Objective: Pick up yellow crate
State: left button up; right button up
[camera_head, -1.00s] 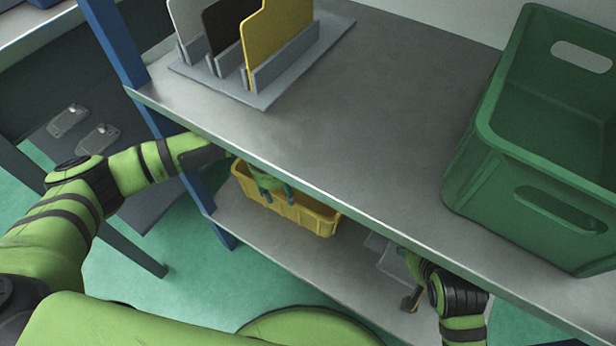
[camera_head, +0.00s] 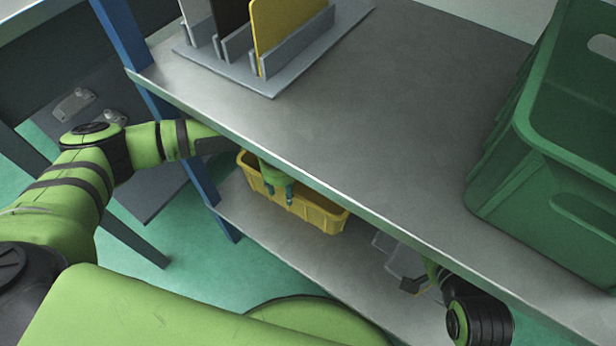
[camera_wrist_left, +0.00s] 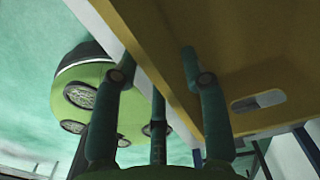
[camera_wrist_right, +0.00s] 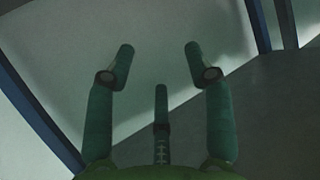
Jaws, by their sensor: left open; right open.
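The yellow crate (camera_head: 325,217) sits on the lower shelf, partly hidden by the upper shelf's front edge. My left gripper (camera_head: 279,194) is open at the crate's near long side, its fingers pointing down. In the left wrist view, the crate's yellow surface (camera_wrist_left: 230,60) with a slot fills the right side, and my left fingers (camera_wrist_left: 158,66) are spread near its edge. I cannot tell whether they straddle the wall or touch it. My right gripper (camera_head: 417,287) is open and apart from the crate, low at the right; its fingers (camera_wrist_right: 159,62) hold nothing.
The upper shelf (camera_head: 400,110) overhangs the crate closely. On it stand a green crate (camera_head: 535,190) at right and a rack (camera_head: 295,60) with upright plates. A blue post (camera_head: 205,190) is left of the yellow crate. A grey object (camera_head: 402,260) lies right of it on the lower shelf (camera_head: 275,245).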

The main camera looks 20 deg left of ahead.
pick_arm(q)
jog(key=f+b, duration=0.1)
jog(key=f, duration=0.3)
jog(key=shift+d+b, duration=0.2)
jog(key=shift+b, duration=0.15)
grip_shut()
pick_arm(e)
jog(key=a+r+t+y, duration=0.1)
jog(key=a+r+t, duration=0.1)
jog(key=r, duration=0.3)
jog(key=w+a+r+n+t+y, duration=0.1)
jog(key=r+t+y, duration=0.1)
jog(key=r+t, duration=0.2)
notch_tip(320, 180, up, 2)
jog(key=shift+w+a+r, duration=0.15)
jog(key=shift+a+r, duration=0.1)
jog(key=shift+a, duration=0.15)
